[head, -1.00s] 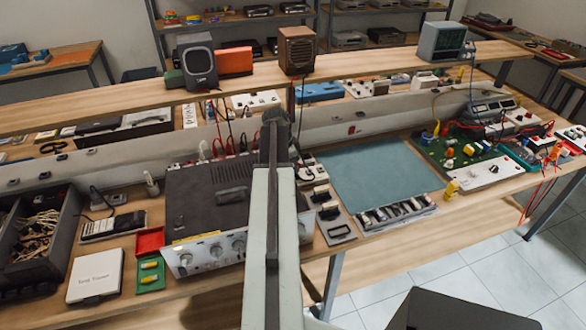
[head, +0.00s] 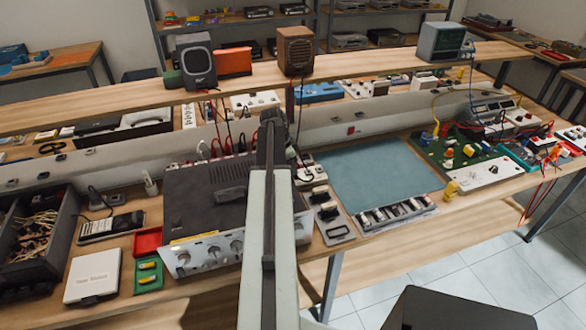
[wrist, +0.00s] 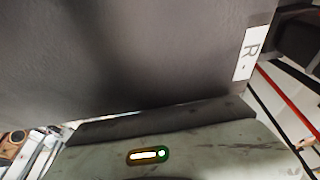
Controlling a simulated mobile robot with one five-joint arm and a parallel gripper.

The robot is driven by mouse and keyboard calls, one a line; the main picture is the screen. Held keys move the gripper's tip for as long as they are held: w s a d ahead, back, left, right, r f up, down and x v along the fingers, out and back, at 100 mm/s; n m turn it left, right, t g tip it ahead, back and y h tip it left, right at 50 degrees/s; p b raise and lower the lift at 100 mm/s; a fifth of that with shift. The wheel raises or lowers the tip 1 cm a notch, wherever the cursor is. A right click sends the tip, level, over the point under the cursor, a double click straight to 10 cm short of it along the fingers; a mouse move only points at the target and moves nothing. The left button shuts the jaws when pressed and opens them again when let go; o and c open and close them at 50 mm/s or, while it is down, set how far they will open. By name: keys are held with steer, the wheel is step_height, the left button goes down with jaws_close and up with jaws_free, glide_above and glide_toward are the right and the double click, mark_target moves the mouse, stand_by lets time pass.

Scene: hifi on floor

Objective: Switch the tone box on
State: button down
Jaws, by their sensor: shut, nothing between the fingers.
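My gripper (head: 271,125) is seen from behind in the head view, at the end of my raised arm, over the back of the bench. Its fingertips look closed and hold nothing. I cannot tell for certain which thing is the tone box. In the wrist view a large dark surface (wrist: 120,50) fills the top, with a white "R -" label (wrist: 250,53) at its right. Below it is a worn grey-green surface (wrist: 90,160) with a small slot, lit pale yellow and green (wrist: 148,155). I cannot tell whether that surface belongs to the bench or to me.
A dark-topped unit with knobs (head: 205,250) stands left of my arm. A small white box (head: 92,275) lies further left. A blue-green mat (head: 380,175) is at right. Speakers (head: 196,62) (head: 295,50) stand on the shelf behind. Red and black wires (wrist: 290,100) cross the wrist view.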

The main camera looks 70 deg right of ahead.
steer(key=shift+s+a+r, duration=0.2)
steer(key=shift+s+a, duration=0.2)
steer(key=shift+r+p, duration=0.45)
steer(key=shift+p, duration=0.1)
steer(key=w+d+p+v, duration=0.1)
steer(key=d+p+v, duration=0.1)
steer(key=p+v, duration=1)
steer(key=shift+r, duration=0.45)
steer(key=shift+d, duration=0.15)
